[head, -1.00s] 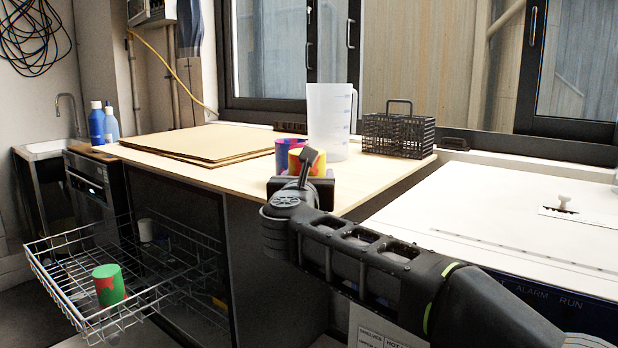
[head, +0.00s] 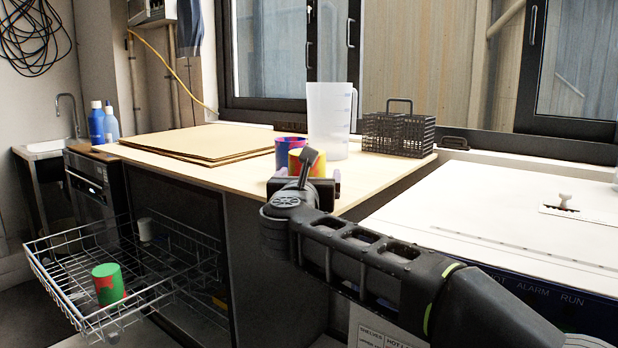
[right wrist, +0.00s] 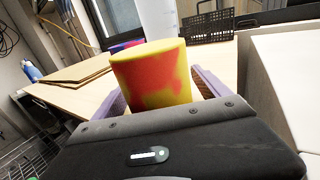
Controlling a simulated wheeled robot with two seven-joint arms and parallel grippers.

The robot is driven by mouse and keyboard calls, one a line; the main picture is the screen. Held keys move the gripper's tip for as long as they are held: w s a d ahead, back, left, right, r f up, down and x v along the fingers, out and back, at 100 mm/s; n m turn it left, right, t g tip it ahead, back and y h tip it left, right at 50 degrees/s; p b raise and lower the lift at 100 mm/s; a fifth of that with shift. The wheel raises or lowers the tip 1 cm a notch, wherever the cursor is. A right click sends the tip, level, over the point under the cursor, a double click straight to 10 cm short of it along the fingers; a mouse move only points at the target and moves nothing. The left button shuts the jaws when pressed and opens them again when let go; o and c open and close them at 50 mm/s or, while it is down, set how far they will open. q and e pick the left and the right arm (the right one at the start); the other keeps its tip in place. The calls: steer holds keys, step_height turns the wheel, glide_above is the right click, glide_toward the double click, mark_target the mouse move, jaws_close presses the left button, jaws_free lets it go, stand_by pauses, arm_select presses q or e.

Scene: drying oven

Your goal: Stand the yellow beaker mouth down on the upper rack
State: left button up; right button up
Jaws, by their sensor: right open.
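The yellow beaker (head: 294,161), patterned with red, stands on the wooden worktop, partly hidden behind my right gripper in the head view. In the right wrist view the beaker (right wrist: 152,76) stands upright between the two purple finger pads. My right gripper (head: 303,186) is open, with a finger on either side of it; I cannot tell whether either pad touches. I cannot tell which end of the beaker is its mouth. The upper rack (head: 52,271) is a wire rack pulled out at the lower left. A green and red beaker (head: 108,284) stands on it. My left gripper is out of view.
A blue and purple beaker (head: 288,146) stands just behind the yellow one. A clear measuring jug (head: 328,118) and a black wire basket (head: 398,135) stand further back. Cardboard sheets (head: 200,143) lie on the worktop's left. The upper rack has bare space around its beaker.

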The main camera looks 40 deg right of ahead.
steer(key=v, duration=0.8)
steer(key=shift+p, duration=0.4)
stand_by(0.6)
